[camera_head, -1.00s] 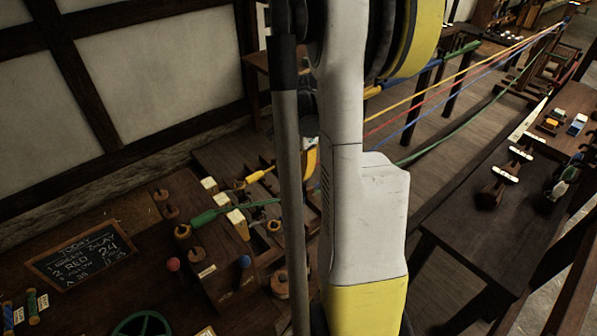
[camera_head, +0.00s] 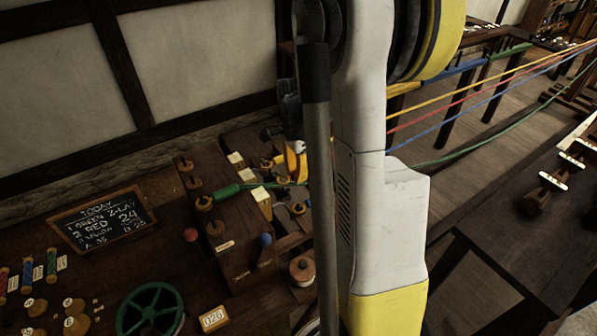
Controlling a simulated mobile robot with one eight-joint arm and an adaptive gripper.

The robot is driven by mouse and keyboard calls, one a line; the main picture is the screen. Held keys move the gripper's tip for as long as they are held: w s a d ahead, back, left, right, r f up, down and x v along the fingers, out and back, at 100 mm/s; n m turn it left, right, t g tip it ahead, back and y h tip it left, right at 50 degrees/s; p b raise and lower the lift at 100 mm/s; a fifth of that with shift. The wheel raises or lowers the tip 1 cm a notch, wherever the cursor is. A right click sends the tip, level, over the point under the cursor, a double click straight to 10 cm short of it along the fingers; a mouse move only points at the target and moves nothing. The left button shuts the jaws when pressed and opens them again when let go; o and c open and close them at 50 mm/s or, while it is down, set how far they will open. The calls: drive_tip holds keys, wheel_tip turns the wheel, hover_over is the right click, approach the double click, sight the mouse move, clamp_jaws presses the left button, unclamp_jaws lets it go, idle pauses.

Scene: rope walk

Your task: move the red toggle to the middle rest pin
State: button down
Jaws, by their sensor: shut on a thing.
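My gripper (camera_head: 294,158) is mostly hidden behind my own arm; a small dark and yellow part of it shows left of the grey tube. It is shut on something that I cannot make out. I cannot pick out the red toggle; a red strand (camera_head: 440,108) runs from the upper right and disappears behind my arm. A green toggle (camera_head: 227,190) lies on the wooden frame, left of my gripper. Several wooden pins (camera_head: 204,203) stand in a row along the frame's left side; I cannot tell which is the middle rest pin.
Yellow, blue and green strands also cross at the right. A chalkboard (camera_head: 102,221), a green wheel (camera_head: 152,310) and small spools (camera_head: 51,265) are at the left. A dark table (camera_head: 515,245) stands right.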

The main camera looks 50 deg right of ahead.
drive_tip(key=shift+f+b, duration=1.25)
drive_tip(key=shift+f, duration=0.35)
drive_tip(key=shift+f, duration=0.15)
drive_tip(key=c, duration=1.2)
unclamp_jaws()
drive_tip(key=shift+r+p, duration=2.75)
drive_tip(key=shift+r, duration=1.35)
